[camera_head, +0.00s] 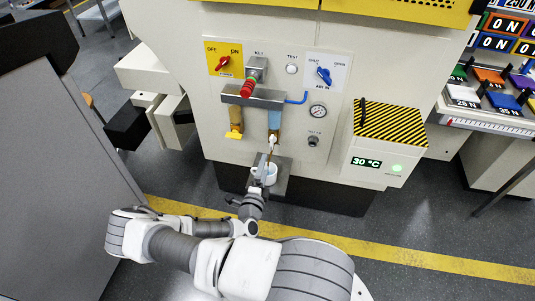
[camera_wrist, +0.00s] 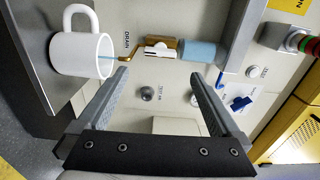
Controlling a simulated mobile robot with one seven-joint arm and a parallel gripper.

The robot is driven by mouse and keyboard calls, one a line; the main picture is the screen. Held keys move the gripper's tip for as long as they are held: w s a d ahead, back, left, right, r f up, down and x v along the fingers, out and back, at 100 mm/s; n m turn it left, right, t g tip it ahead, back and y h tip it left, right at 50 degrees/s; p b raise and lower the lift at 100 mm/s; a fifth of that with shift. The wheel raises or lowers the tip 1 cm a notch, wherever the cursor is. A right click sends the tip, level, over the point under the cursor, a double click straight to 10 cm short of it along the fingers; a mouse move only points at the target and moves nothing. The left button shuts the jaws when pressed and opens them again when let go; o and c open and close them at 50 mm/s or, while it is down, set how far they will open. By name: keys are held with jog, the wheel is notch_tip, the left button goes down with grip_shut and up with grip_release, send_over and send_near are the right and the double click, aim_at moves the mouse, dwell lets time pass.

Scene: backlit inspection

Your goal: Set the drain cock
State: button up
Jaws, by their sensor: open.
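The drain cock (camera_head: 273,139) sits under the right-hand blue bowl on the machine front. In the wrist view, turned sideways, it is a brass fitting (camera_wrist: 134,54) with a small white lever (camera_wrist: 158,47) lying roughly in line with the blue bowl (camera_wrist: 198,52). A thin blue line, seemingly liquid, runs from the spout into a white mug (camera_wrist: 88,55). The mug also shows in the head view (camera_head: 267,175), on a grey shelf. My gripper (camera_wrist: 160,76) is open and empty, pointing toward the cock, with the lever ahead between its fingertips. Its fingers are largely hidden in the head view.
A yellow cock (camera_head: 234,132) hangs under the left bowl. Above are a red-ringed key switch (camera_head: 248,88) and a blue air knob (camera_head: 324,74). A gauge (camera_head: 318,111) is at the right. A striped box (camera_head: 388,130) juts out further right, showing 30 °C.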

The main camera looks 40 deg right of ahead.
jog(key=v, duration=0.7)
jog(key=shift+p, duration=0.3)
jog(key=shift+d, duration=0.1)
